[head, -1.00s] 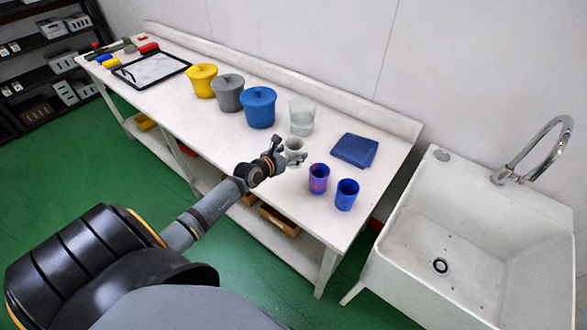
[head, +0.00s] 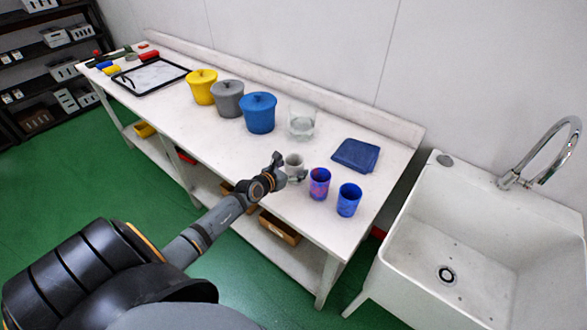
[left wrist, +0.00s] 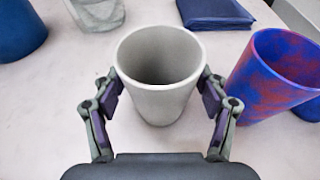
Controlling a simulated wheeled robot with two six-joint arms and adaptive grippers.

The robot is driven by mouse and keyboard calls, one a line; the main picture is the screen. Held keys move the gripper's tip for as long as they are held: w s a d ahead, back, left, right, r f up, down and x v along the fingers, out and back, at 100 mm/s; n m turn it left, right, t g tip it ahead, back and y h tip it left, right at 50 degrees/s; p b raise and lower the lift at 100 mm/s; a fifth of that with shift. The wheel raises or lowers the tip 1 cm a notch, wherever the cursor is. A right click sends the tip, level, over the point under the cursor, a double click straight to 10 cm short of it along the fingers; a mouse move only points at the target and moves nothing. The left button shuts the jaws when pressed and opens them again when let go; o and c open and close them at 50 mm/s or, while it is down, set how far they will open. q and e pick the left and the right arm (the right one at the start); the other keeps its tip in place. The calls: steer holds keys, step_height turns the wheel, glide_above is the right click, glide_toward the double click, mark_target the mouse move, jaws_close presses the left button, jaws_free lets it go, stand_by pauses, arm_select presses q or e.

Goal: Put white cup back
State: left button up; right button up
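The white cup (head: 293,163) is upright at the front of the white table, left of the two coloured cups. In the left wrist view the white cup (left wrist: 160,85) sits between the fingers, its open rim facing up. My left gripper (head: 288,170) has a finger on each side of the cup. In the left wrist view the gripper's pads (left wrist: 160,92) appear to meet the cup's sides. Whether its base rests on the table is hard to tell. My right gripper is not in view.
A purple-red cup (head: 319,184) is close on the right, with a blue cup (head: 349,200) beyond it. Behind are a clear glass (head: 302,121), a folded blue cloth (head: 356,155) and a blue lidded pot (head: 259,113). A sink (head: 400,235) stands at the right.

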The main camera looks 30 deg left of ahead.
arm_select(q)
steer(key=shift+o, duration=0.3)
steer(key=shift+r, duration=0.1)
steer(key=shift+s+r+p, duration=0.1)
steer(key=shift+r+p, duration=0.15)
steer(key=shift+p, duration=0.05)
steer(key=p+v, duration=0.6)
steer(key=v, duration=0.5)
steer(key=shift+s+p, duration=0.3)
steer(key=shift+s, duration=0.05)
steer(key=shift+a, duration=0.1)
